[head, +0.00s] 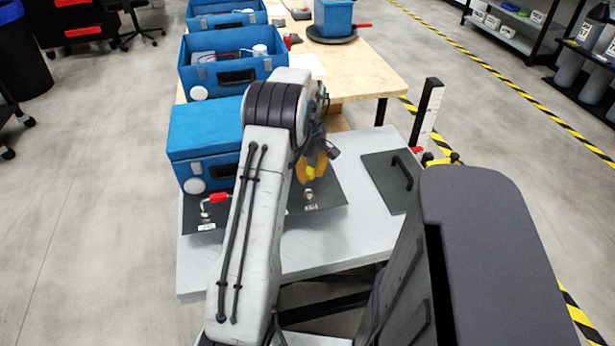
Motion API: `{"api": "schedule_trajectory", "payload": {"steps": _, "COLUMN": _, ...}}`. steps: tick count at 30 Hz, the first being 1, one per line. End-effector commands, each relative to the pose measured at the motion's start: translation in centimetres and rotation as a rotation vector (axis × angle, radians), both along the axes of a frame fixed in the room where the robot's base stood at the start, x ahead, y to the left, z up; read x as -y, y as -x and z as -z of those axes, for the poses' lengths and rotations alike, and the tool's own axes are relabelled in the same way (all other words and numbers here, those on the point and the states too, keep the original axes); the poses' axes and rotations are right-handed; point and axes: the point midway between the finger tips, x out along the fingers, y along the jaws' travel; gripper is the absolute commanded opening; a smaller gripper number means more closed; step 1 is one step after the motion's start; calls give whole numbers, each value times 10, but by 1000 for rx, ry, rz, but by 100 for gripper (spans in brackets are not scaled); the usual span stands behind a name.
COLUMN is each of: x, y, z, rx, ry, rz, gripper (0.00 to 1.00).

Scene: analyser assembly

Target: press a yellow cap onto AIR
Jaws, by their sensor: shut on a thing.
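My gripper (326,149) is at the end of my arm, partly hidden behind the elbow, above the dark mat on the near grey table. It is shut on a yellow cap (317,167), seen just below the fingers. A small metal fitting (308,194) stands on the mat just below the cap in the picture, with a small white label in front of it. The label is too small to read surely as AIR. Whether the cap touches the fitting cannot be told from this angle.
A closed blue case (205,128) stands left of my arm. A red-handled fitting (215,199) sits before it. A dark plate with a handle (386,182) and an upright post (428,115) are at the right. Open blue cases (226,78) line the wooden table behind.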

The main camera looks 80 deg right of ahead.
Motion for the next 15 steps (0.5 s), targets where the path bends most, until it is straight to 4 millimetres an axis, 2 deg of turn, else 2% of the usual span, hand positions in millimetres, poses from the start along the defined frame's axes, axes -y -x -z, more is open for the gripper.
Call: {"api": "schedule_trajectory", "payload": {"steps": 15, "x": -2, "y": 0, "z": 18, "rx": 0, "ry": -1, "rz": 6, "gripper": 20}}
